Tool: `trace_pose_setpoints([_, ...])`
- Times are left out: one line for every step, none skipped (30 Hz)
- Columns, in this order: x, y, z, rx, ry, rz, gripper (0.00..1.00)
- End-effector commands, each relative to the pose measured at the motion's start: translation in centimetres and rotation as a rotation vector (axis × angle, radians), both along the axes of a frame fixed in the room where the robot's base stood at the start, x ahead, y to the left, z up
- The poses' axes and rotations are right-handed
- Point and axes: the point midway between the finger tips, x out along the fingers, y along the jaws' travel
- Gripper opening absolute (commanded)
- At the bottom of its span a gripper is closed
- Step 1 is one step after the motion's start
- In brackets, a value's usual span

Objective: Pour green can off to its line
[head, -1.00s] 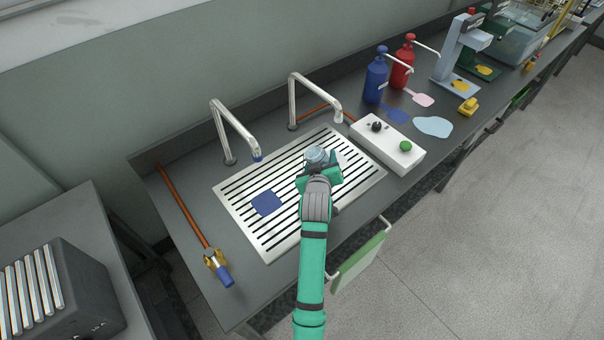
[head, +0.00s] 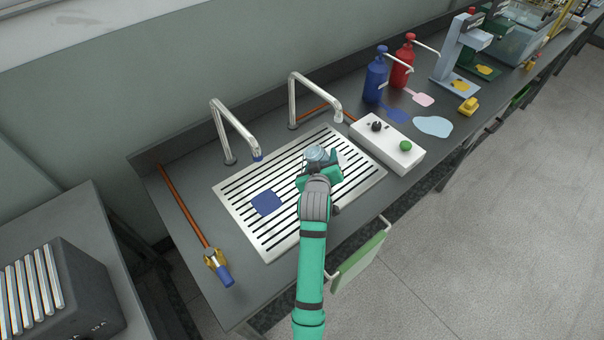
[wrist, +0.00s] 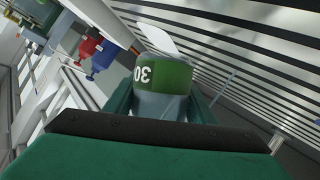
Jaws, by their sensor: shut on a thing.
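The can (head: 316,154) is in my gripper (head: 320,174) over the right part of the slotted drain board (head: 262,240). Its pale bluish round top shows in the head view. In the wrist view the can (wrist: 163,76) has a green band with white figures that look like an upside-down "30", and a grey body. My gripper (wrist: 163,108) is shut on it. The gripper hides the can's lower part. I cannot tell whether the can touches the board, nor the level of anything inside it.
A blue square (head: 266,203) lies on the board. Two bent taps (head: 235,130) (head: 312,95) stand behind it. A white box (head: 388,145) with black and green knobs sits to the right. Blue (head: 376,78) and red (head: 403,65) pump bottles stand farther right. An orange rod (head: 186,210) lies at left.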

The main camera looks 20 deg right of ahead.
Motion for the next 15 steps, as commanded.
trace_pose_setpoints([0.03, 0.01, 0.14, -0.003, -0.001, 0.0, 0.17])
trace_pose_setpoints([0.03, 0.0, 0.14, -0.005, -0.001, 0.001, 0.17])
trace_pose_setpoints([0.03, -0.01, 0.16, -0.006, 0.0, 0.0, 0.17])
trace_pose_setpoints([0.02, -0.01, 0.16, -0.008, 0.0, 0.0, 0.17])
trace_pose_setpoints([0.02, -0.02, 0.18, -0.009, 0.001, 0.001, 0.17])
trace_pose_setpoints([0.02, -0.03, 0.18, -0.011, 0.001, 0.001, 0.17])
trace_pose_setpoints([0.01, -0.03, 0.2, -0.013, 0.002, 0.0, 0.17])
trace_pose_setpoints([0.02, -0.02, 0.21, -0.014, 0.003, 0.0, 0.17])
trace_pose_setpoints([0.02, -0.02, 0.21, -0.016, 0.003, 0.002, 0.17])
trace_pose_setpoints([0.02, 0.0, 0.22, -0.018, 0.003, 0.001, 0.17])
trace_pose_setpoints([0.03, 0.01, 0.24, -0.02, 0.004, 0.002, 0.17])
trace_pose_setpoints([0.03, 0.02, 0.25, -0.022, 0.005, 0.002, 0.17])
trace_pose_setpoints([0.02, 0.02, 0.25, -0.023, 0.006, 0.002, 0.17])
trace_pose_setpoints([0.02, 0.01, 0.25, -0.025, 0.007, 0.002, 0.17])
trace_pose_setpoints([0.01, -0.01, 0.25, -0.027, 0.007, 0.001, 0.17])
